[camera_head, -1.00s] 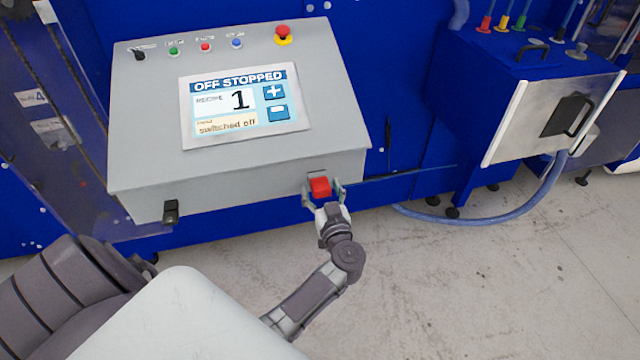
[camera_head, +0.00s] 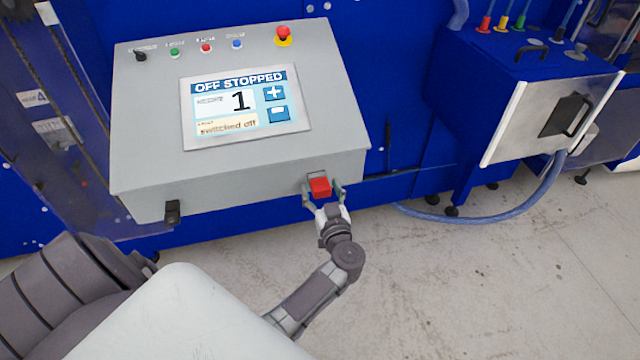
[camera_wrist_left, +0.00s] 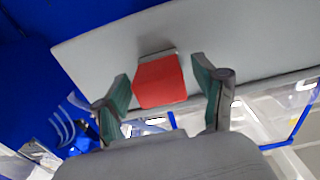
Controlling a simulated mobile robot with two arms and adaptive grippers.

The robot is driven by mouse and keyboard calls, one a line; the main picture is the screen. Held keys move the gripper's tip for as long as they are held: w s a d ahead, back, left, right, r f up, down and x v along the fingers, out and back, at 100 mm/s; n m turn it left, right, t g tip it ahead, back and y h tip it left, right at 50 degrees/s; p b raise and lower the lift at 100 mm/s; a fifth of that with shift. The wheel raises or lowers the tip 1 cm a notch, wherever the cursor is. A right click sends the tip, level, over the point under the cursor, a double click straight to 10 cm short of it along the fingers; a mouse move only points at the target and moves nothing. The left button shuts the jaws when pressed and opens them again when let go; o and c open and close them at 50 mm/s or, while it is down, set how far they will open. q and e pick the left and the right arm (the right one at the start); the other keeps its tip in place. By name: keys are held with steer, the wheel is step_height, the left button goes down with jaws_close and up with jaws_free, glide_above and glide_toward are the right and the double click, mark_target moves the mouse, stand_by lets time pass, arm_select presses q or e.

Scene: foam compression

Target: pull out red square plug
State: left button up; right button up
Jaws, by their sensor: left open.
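The red square plug (camera_head: 320,187) sits at the front lower edge of the grey control box (camera_head: 150,180), near its right corner. A grey socket plate shows just behind it. My left gripper (camera_head: 322,194) is open, with one finger on each side of the plug. In the left wrist view the red plug (camera_wrist_left: 160,82) lies between the two green-padded fingers (camera_wrist_left: 165,92), and a gap shows on both sides. My right gripper is not in view.
The box top carries a screen (camera_head: 246,106) reading "OFF STOPPED", several small buttons and a red emergency stop (camera_head: 283,34). A black connector (camera_head: 172,211) is on the box's front left. A blue hose (camera_head: 500,215) runs along the floor at right.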

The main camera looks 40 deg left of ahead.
mark_target(323, 195)
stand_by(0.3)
arm_select(q)
jaws_close()
stand_by(0.3)
steer(key=shift+s+d, duration=0.1)
steer(key=shift+d, duration=0.05)
steer(key=shift+d+f+p, duration=0.1)
steer(key=shift+p, duration=0.2)
steer(key=shift+s+d, duration=0.5)
steer(key=shift+s, duration=0.05)
steer(key=shift+s+d+p, duration=0.25)
steer(key=shift+d+p, duration=0.05)
steer(key=shift+p, duration=0.1)
steer(key=shift+p+v, duration=0.55)
steer(key=shift+v, duration=1.1)
